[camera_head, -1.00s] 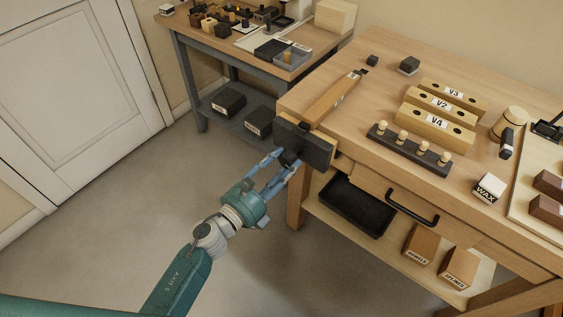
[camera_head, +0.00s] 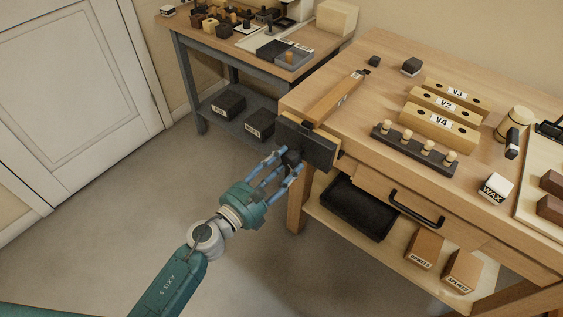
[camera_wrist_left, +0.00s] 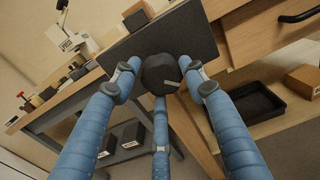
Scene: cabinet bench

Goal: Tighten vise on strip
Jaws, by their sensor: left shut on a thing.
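The vise's dark front jaw plate (camera_head: 318,150) sits at the bench's left front corner; it also fills the top of the left wrist view (camera_wrist_left: 195,32). A long wooden strip (camera_head: 335,100) with a small label lies on the bench top behind the jaw, its near end at the vise. How tightly it is held cannot be seen. My left gripper (camera_head: 284,161) is at the front of the vise, its blue fingers around the dark vise knob (camera_wrist_left: 160,72) and shut on it. The knob has a pale mark on its face. My right gripper is not in view.
The bench (camera_head: 390,75) holds wooden blocks marked V2, V3 and V4, a rack of pegs (camera_head: 412,149) and a WAX block (camera_head: 495,188). A drawer handle (camera_head: 417,209) and a black tray (camera_head: 357,207) are below. Floor left of my arm is clear.

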